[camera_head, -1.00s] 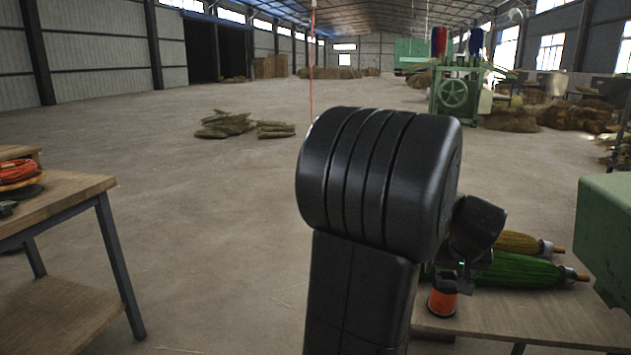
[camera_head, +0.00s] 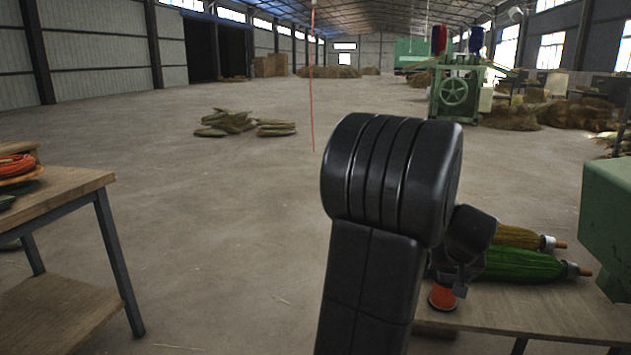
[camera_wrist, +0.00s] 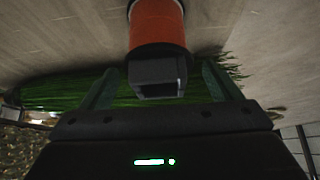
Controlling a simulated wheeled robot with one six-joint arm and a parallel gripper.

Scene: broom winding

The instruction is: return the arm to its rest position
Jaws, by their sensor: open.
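My arm stands in the middle of the head view, its black upper joint rising above the bench. My gripper (camera_wrist: 160,75) shows in the wrist view with its two fingers spread apart. An orange cylinder (camera_wrist: 157,28) with a dark grey block (camera_wrist: 158,80) at its near end lies between and beyond the fingers. Gaps show on both sides of the block. In the head view, a small orange thing (camera_head: 443,298) shows just below the dark wrist end, over the bench; the fingers are mostly hidden there.
A green broom bundle (camera_head: 525,265) and a yellow one (camera_head: 515,237) lie on the wooden bench (camera_head: 540,320) at right, close to my wrist. A green machine part (camera_head: 610,225) stands at the right edge. A wooden table (camera_head: 70,190) is at left. Open floor lies between.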

